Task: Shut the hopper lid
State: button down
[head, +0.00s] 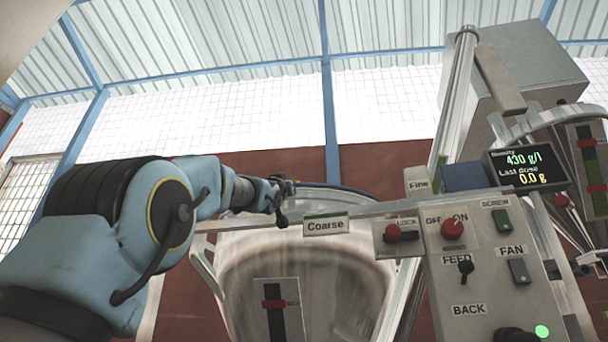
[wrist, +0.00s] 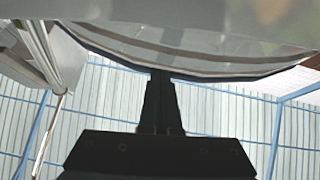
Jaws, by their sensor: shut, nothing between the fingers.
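The coarse hopper (head: 310,265) is a pale, rounded vessel behind the "Coarse" label in the head view. A thin dark-edged rim (head: 345,188) shows along its top; from this low angle I cannot tell whether the lid is seated or raised. My gripper (head: 284,188) is at the left part of that rim. In the wrist view, my gripper (wrist: 161,76) has its fingers together with nothing between them. Their tips meet the dark edge of a round, glassy disc (wrist: 200,52), which looks like the lid; whether they touch it is unclear.
A control panel (head: 490,260) with knobs and switches stands at the right, below a density display (head: 522,166). A rail (head: 375,210) crosses in front of the hopper. A metal post (head: 455,100) and a grey box (head: 535,75) rise at the upper right. Open room lies above the hopper.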

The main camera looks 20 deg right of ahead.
notch_tip(320, 180, up, 4)
jog(key=p, duration=0.4)
jog(key=f+b+v, duration=0.1)
jog(key=v, duration=0.9)
jog(key=shift+w+d+b, duration=0.2)
jog(key=shift+b, duration=0.2)
